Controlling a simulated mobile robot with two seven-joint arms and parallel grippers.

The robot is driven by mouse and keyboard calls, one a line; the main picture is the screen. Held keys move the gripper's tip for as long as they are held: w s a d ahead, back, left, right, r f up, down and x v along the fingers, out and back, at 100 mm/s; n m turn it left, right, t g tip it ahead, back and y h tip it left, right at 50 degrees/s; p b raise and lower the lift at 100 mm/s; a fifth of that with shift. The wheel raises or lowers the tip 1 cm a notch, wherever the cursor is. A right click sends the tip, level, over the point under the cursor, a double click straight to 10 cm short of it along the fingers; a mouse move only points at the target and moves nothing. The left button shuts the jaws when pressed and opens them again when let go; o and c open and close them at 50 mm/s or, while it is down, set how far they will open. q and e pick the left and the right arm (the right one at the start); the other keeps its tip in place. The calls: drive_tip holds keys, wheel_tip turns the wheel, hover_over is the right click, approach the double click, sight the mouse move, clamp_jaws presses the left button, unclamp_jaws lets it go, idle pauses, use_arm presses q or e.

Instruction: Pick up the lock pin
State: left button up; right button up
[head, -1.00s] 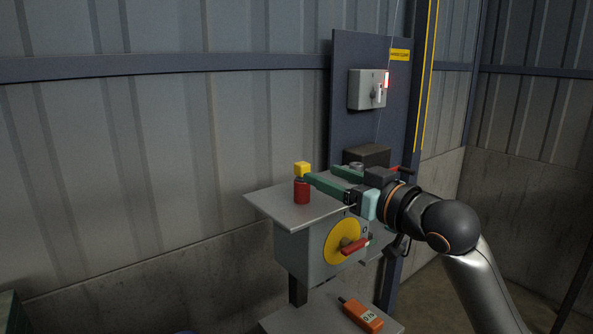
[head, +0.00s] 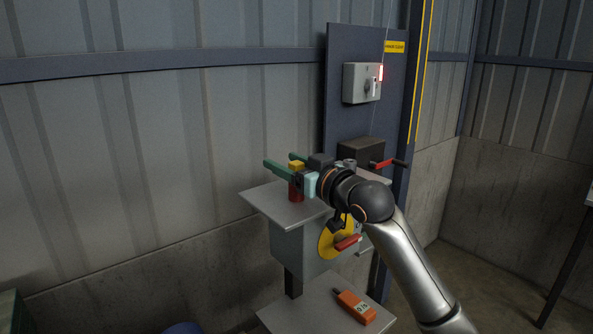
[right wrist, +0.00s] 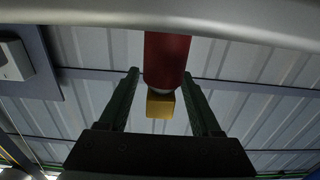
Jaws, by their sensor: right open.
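A red cylinder (head: 296,193) with a yellow block (head: 296,166) on top stands upright on the grey box top; I take this piece to be the lock pin. My right gripper (head: 280,159) is open, with its green fingers at the height of the yellow block, and partly hides the piece. In the right wrist view, the open fingers (right wrist: 160,73) lie on either side of the piece, with the red cylinder (right wrist: 167,58) above and the yellow block (right wrist: 161,104) between them, apart from both. My left gripper is not in view.
The grey box top (head: 262,200) is bare at its left. A dark box (head: 362,150) and a red handle (head: 383,163) are behind my right arm. A red lever on a yellow disc (head: 346,242) is below. An orange meter (head: 355,307) lies on the lower shelf.

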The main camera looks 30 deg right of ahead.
clamp_jaws()
idle(0.4)
